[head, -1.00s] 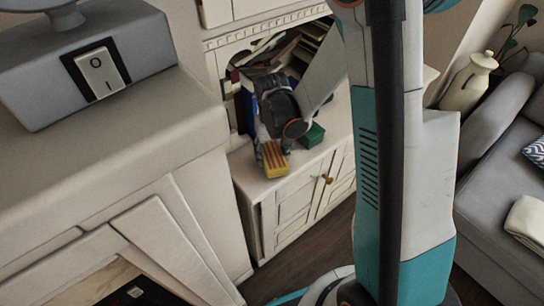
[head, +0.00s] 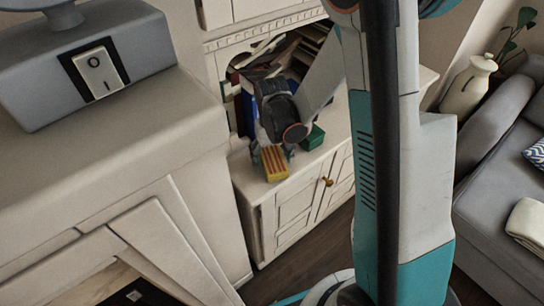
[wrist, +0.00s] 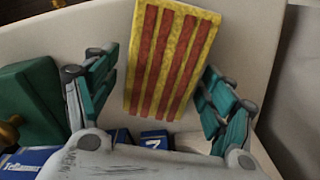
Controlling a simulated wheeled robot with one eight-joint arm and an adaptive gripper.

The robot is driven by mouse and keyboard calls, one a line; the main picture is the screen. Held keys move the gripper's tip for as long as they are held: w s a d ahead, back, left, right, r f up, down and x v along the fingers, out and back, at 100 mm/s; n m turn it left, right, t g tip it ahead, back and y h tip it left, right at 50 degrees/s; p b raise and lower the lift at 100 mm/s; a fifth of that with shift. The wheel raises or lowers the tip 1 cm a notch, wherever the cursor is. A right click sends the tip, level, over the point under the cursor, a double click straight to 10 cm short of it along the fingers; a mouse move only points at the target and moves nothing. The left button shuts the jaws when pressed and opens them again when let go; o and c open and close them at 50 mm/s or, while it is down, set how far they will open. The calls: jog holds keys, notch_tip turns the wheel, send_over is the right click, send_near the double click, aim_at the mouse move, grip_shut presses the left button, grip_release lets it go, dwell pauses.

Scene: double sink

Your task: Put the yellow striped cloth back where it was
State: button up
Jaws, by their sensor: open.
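The yellow cloth with red stripes (head: 275,163) looks like a thick block and sits at the front edge of the white cabinet's top. In the wrist view the striped cloth (wrist: 170,50) lies ahead of and between the fingertips, with a gap on each side. My gripper (wrist: 160,78) is open and holds nothing. In the head view my gripper (head: 271,152) is just behind the cloth, and its wrist hides part of the fingers.
A green box (head: 314,137) stands right of the gripper, close to a finger in the wrist view (wrist: 32,100). Blue items (wrist: 155,139) lie under the gripper. Books fill the shelf (head: 290,55) behind. The white cabinet (head: 300,205) has free top space to the right.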

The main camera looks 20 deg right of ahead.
aim_at(272, 156)
notch_tip(272, 156, up, 13)
jog(key=p, duration=0.4)
jog(key=s+r+t, duration=0.7)
jog(key=s+r, duration=0.8)
jog(key=s, duration=0.1)
jog(key=shift+n, duration=0.4)
jog(key=shift+f, duration=0.1)
